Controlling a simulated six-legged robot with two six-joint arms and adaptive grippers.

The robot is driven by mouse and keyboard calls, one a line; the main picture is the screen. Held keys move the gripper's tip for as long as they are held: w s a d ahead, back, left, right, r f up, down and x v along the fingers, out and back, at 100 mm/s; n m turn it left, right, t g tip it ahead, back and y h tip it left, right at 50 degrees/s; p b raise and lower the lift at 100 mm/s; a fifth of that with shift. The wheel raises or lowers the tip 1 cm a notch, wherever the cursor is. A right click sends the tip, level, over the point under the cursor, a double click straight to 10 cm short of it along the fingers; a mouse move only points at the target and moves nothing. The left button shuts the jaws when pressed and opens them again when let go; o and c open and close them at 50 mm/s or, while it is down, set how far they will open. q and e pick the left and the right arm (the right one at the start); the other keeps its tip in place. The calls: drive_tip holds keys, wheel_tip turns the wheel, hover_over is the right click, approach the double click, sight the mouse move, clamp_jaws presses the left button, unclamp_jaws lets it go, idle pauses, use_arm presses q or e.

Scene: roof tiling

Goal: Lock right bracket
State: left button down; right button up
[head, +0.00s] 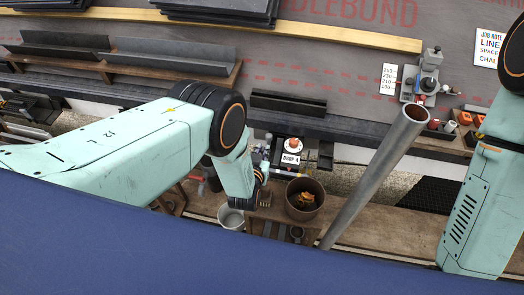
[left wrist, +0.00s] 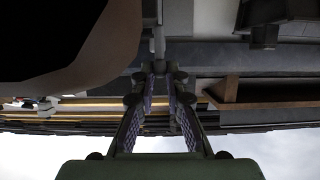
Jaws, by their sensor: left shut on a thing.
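My left gripper (head: 263,178) is small and partly hidden by its own arm in the head view, beside the label marked DROP A (head: 291,159). In the left wrist view its two fingers (left wrist: 160,72) come together on a narrow grey upright part (left wrist: 158,42), which looks like a lever or post. A fitting with an orange knob (head: 293,145) stands just right of this gripper. A grey metal fitting (head: 428,75) stands farther right. I cannot tell which part is the right bracket or whether it is locked. My right arm shows at the right edge; its gripper is out of view.
A grey pipe (head: 375,180) slants up through the right half. A brown bucket (head: 304,200) and a pale bucket (head: 231,219) stand below the label. Dark strips lie on a wooden shelf (head: 190,68) at the upper left. A timber batten (head: 300,28) crosses the roof.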

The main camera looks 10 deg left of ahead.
use_arm(q)
drive_tip(key=shift+a, duration=0.15)
drive_tip(key=a+f+n+t+h+b, duration=0.3)
drive_tip(key=n+b, duration=0.6)
drive_tip(key=n, duration=0.4)
drive_tip(key=shift+a+f+n+h, duration=0.3)
drive_tip(key=shift+a+f+h, duration=0.7)
drive_tip(key=shift+h, duration=0.9)
drive_tip(key=shift+d+f, duration=0.1)
drive_tip(key=shift+f, duration=0.05)
drive_tip(key=c, duration=1.4)
unclamp_jaws()
drive_tip(key=shift+o, duration=0.2)
drive_tip(key=v, duration=1.2)
